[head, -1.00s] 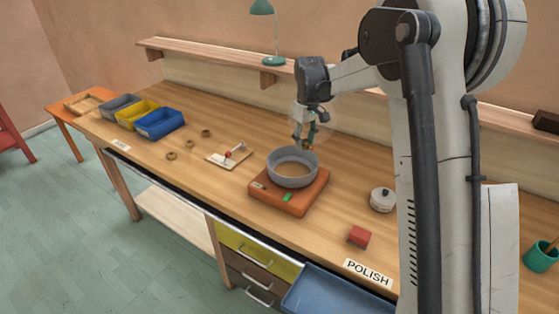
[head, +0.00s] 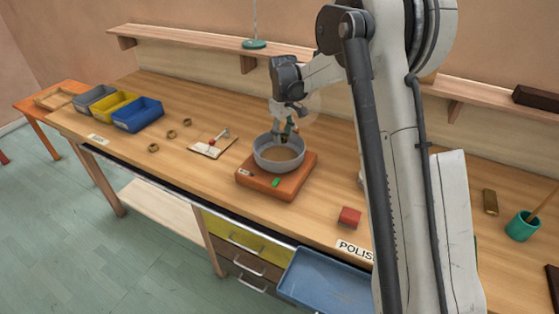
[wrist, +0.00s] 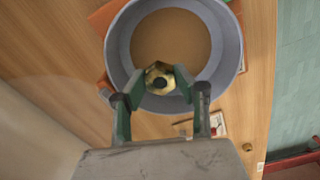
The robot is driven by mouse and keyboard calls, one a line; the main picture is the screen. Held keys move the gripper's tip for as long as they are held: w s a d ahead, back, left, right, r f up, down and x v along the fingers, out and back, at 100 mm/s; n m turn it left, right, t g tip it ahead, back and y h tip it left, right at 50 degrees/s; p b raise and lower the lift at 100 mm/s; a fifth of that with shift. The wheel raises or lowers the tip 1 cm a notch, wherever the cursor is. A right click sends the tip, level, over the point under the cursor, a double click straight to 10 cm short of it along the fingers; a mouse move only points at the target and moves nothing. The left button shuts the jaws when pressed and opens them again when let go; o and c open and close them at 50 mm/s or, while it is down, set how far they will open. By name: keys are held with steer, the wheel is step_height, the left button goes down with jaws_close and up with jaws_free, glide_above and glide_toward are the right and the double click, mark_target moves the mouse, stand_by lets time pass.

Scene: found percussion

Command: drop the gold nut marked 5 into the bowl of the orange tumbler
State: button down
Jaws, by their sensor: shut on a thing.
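The orange tumbler (head: 300,181) stands on the workbench, with a grey round bowl (head: 261,160) on top and a tan floor inside it. My gripper (head: 290,139) is at the back rim of the bowl, pointing down. In the wrist view my gripper (wrist: 159,82) is shut on a gold nut (wrist: 153,75), which shows over the near inner side of the bowl (wrist: 230,45). The mark on the nut cannot be read. I cannot tell how high the nut is above the bowl floor (wrist: 170,35).
Several loose nuts (head: 153,148) lie to the left, near a small board with a red-tipped lever (head: 212,146). Blue (head: 138,115), yellow (head: 113,107) and grey bins stand at the far left.

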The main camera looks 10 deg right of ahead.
steer(key=c, duration=1.2)
jaws_free()
steer(key=shift+c, duration=0.2)
step_height(320, 180, up, 12)
